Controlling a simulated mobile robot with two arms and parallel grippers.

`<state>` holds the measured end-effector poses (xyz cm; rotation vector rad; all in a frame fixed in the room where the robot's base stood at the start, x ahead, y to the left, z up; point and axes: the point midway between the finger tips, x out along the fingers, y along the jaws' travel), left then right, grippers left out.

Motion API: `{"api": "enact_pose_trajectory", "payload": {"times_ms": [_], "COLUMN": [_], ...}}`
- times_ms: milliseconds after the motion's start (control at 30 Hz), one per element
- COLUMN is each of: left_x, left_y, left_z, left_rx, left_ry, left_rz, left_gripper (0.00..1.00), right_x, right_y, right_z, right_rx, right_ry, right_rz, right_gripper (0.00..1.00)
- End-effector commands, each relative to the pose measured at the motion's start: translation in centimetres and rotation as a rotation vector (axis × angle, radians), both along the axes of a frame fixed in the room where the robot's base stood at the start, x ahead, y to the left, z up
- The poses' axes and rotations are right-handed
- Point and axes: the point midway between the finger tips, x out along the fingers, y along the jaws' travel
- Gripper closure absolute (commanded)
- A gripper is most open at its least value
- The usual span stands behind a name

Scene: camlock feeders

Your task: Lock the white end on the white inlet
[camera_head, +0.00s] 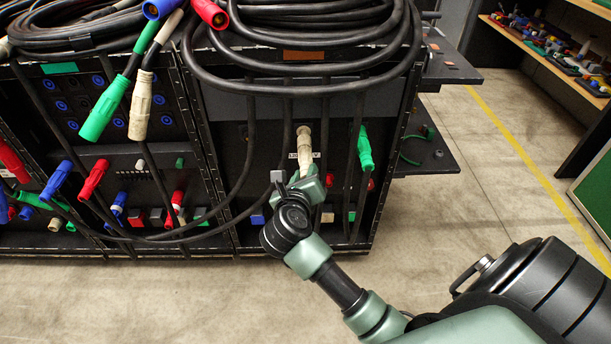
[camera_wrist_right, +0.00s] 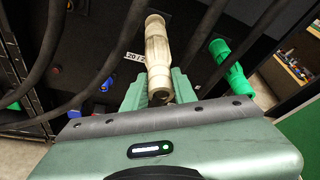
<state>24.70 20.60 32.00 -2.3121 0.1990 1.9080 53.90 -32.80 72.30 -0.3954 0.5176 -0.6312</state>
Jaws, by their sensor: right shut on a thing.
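The white end (camera_head: 304,147) is a cream-white connector in front of the right-hand black panel. It also shows in the right wrist view (camera_wrist_right: 157,55), pointing up and away from the gripper. My right gripper (camera_head: 308,178) is shut on its near part, with a green finger on each side (camera_wrist_right: 158,93). The far tip of the white end meets the dark panel area; I cannot tell whether it is seated or turned in an inlet. The white inlet itself is not clearly visible behind it. My left gripper is not in view.
A green connector (camera_head: 365,150) hangs just right of the white end. Black cables (camera_head: 287,125) hang close on the left. Another white connector (camera_head: 140,106) and a green one (camera_head: 104,108) hang at the left panel. Open floor (camera_head: 450,190) lies to the right.

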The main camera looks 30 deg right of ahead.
Motion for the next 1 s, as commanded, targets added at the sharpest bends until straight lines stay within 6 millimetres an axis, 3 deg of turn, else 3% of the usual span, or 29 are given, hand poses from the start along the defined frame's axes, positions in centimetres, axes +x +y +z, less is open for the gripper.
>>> {"api": "enact_pose_trajectory", "payload": {"times_ms": [1000], "left_x": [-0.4], "left_y": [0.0], "left_z": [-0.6], "left_rx": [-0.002], "left_ry": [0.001], "left_rz": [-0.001], "left_gripper": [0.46], "right_x": [1.5], "right_y": [-0.9], "right_z": [0.1], "right_rx": [0.000], "right_ry": [-0.001], "right_rz": [-0.001], "right_gripper": [1.00]}}
